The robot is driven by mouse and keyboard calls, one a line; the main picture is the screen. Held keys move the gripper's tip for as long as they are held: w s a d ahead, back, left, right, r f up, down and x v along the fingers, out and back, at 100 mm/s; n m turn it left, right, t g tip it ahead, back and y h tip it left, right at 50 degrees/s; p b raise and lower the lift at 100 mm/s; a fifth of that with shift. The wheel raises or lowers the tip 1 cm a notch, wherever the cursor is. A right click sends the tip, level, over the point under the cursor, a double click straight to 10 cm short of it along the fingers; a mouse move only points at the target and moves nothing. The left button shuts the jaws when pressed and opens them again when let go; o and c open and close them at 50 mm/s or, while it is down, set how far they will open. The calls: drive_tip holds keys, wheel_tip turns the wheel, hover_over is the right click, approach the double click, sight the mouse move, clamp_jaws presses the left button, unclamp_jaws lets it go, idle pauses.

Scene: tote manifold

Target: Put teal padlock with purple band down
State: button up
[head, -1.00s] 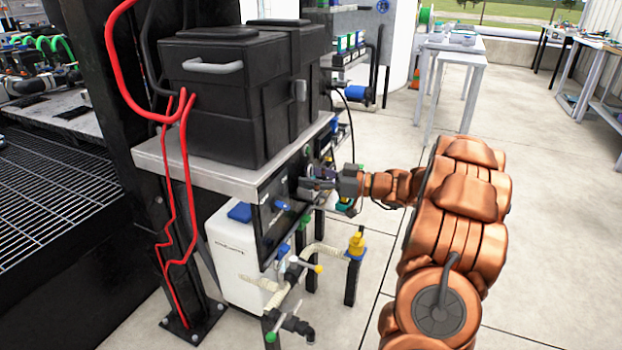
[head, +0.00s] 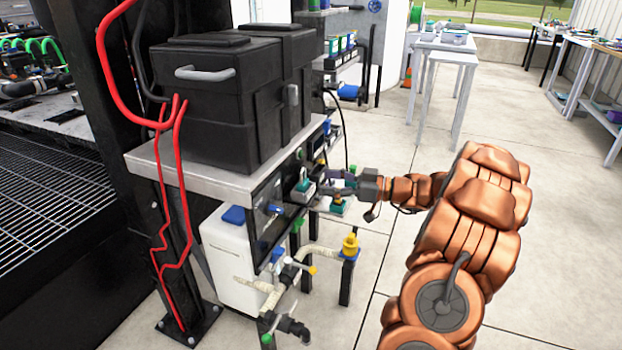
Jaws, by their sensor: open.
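A small teal item with a grey top (head: 303,188), which looks like the padlock, sits at the front of the black panel (head: 268,212) under the grey shelf. A purple band cannot be made out at this size. My gripper (head: 334,188) is just right of it, pointing left toward the panel. The gripper is open, and a gap seems to show between its fingers and the teal item; contact cannot be told for sure. How the teal item is supported is not clear.
Black boxes (head: 215,105) stand on the grey shelf (head: 190,182). Below are a white container (head: 232,265), pipes with valves and a yellow fitting (head: 350,246). Another small teal and yellow item (head: 338,204) is just below my gripper.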

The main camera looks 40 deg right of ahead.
drive_tip(key=shift+v, duration=2.8)
drive_tip(key=shift+a, duration=0.1)
